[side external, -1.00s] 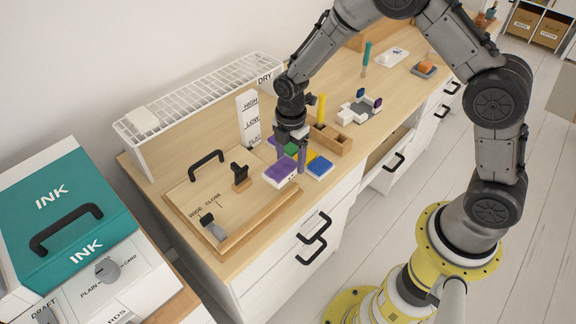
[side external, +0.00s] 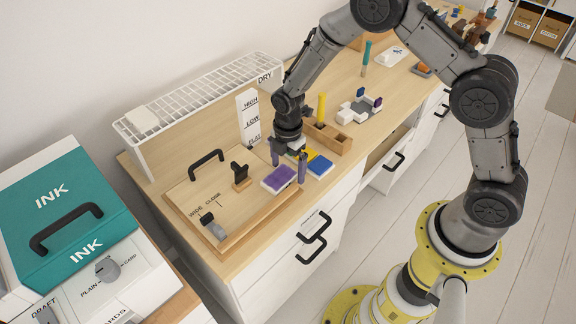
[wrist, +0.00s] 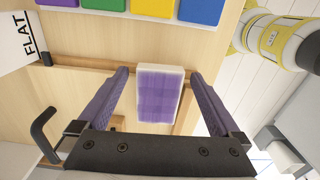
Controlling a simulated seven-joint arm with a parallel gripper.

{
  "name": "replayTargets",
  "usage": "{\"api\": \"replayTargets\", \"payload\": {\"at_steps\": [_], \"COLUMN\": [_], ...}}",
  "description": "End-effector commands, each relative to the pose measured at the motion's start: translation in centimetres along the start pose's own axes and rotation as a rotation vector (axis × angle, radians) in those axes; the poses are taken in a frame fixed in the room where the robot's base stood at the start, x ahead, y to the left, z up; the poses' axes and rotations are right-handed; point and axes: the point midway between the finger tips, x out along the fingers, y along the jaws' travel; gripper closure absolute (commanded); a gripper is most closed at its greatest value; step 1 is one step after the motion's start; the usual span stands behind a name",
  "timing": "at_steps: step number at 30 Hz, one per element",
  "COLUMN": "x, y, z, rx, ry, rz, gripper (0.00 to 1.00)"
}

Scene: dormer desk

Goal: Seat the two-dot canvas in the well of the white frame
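My gripper (wrist: 158,75) is open, with its purple fingers spread on either side of a white block with a purple top (wrist: 160,95). A gap shows between each finger and the block in the wrist view. In the side view the block (side external: 278,180) lies at the edge of the wooden board, beneath my gripper (side external: 288,160). A white frame-like piece (side external: 346,116) with blue and purple parts stands further back on the desk. I cannot make out a two-dot marking on anything.
Yellow (wrist: 153,8) and blue (wrist: 202,10) pads lie in a row with green and purple ones beyond my gripper. The board (side external: 190,190) carries a black handle (side external: 206,160) and knobs.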

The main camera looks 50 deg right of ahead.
Motion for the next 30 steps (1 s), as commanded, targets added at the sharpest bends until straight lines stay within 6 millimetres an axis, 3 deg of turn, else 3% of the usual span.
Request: {"api": "replayTargets", "payload": {"at_steps": [8,14,24,30], "x": [-0.1,-3.3,-10.5,-13.1], "y": [0.0,0.2,0.5,0.5], "z": [0.0,-0.1,-0.2,-0.2], "rx": [0.0,0.0,0.0,0.0], "ry": [0.0,0.001,0.001,0.0], "rz": [0.0,0.007,0.004,0.002], "gripper": [0.0,0.0,0.0,0.0]}}
